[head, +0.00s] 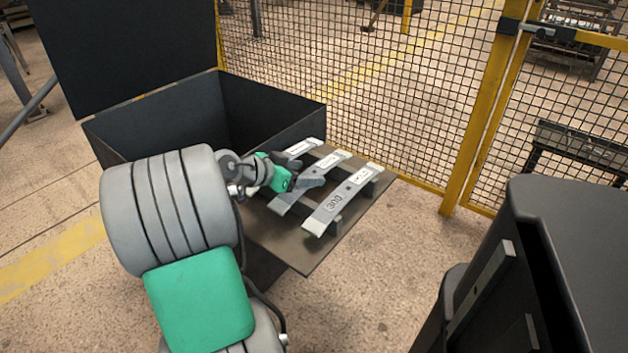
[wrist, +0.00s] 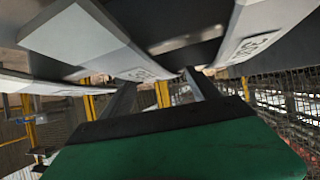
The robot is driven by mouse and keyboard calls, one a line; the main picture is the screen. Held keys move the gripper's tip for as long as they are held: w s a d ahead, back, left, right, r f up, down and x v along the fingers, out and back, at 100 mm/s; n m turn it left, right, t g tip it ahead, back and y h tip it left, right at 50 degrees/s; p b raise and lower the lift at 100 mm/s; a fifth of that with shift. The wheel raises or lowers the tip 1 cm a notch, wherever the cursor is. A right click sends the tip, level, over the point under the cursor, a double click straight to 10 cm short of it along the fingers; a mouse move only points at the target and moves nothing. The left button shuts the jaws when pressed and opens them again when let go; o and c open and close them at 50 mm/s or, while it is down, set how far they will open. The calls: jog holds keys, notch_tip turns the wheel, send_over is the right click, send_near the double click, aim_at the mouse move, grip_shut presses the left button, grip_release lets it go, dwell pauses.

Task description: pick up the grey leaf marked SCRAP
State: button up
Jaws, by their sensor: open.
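Three pale grey leaves lie side by side on supports on a dark table in the head view: a left leaf (head: 302,148), a middle leaf (head: 327,163) and a right leaf (head: 350,190) marked 300. I cannot read SCRAP on any of them; the left and middle labels are too small. My gripper (head: 303,176) is at the left and middle leaves and partly covers them. In the wrist view my gripper (wrist: 160,82) has its two fingers apart, with a labelled leaf (wrist: 85,38) close by its tips. I cannot tell whether it touches. Nothing is visibly held.
The dark table (head: 305,252) is bare toward its near corner. A large dark open box (head: 270,105) with a raised lid stands behind my arm. A yellow-framed mesh fence (head: 380,110) runs behind the table. A dark cabinet (head: 575,230) stands at the right.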

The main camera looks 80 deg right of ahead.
jog(key=shift+x, duration=1.1)
jog(key=shift+c, duration=0.5)
grip_shut()
jog(key=shift+r, duration=0.1)
